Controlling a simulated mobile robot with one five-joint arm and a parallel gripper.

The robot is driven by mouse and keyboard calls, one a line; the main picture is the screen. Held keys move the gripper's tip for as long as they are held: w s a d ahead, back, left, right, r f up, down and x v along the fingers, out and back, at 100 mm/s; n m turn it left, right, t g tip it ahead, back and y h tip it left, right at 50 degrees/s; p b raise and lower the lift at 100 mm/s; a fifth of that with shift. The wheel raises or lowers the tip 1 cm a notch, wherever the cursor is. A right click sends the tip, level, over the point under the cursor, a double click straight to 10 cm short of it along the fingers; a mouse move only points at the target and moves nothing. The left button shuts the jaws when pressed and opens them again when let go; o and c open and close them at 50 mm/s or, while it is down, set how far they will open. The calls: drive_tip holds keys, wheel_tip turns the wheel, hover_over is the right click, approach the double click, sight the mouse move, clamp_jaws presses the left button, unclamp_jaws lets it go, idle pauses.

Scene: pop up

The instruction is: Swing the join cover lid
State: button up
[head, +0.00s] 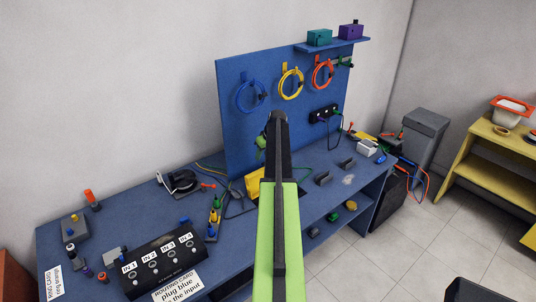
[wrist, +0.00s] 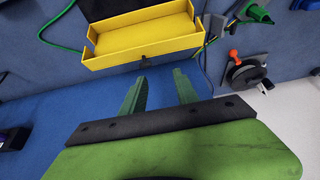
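A yellow box (wrist: 140,48), which looks like the join cover, is at the top of the wrist view. It looks open, with a shallow inside and a small dark catch on its near edge. I cannot clearly tell which panel is its lid. In the head view the yellow box (head: 254,182) is partly hidden behind my arm. My gripper (wrist: 159,76) has its two green fingers apart, with nothing between them. The fingertips are short of the box's near edge in the wrist view, apparently not touching it.
A blue bench (head: 310,210) carries a black panel with labelled inputs (head: 163,262), plugs and cables. A blue pegboard (head: 235,110) with coiled cables stands behind. A green cable (wrist: 62,44) runs beside the box. A reel with an orange knob (wrist: 245,72) is to the right.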

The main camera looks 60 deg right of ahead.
drive_tip(key=shift+s+d+r, duration=0.1)
drive_tip(key=shift+s+d, duration=0.3)
drive_tip(key=shift+d, duration=0.25)
drive_tip(key=shift+s+d, duration=0.35)
drive_tip(key=shift+d, duration=0.25)
drive_tip(key=b+x, duration=0.7)
drive_tip(key=x, duration=0.1)
drive_tip(key=shift+w+b, duration=0.1)
drive_tip(key=shift+b, duration=0.2)
drive_tip(key=shift+c, duration=0.3)
clamp_jaws()
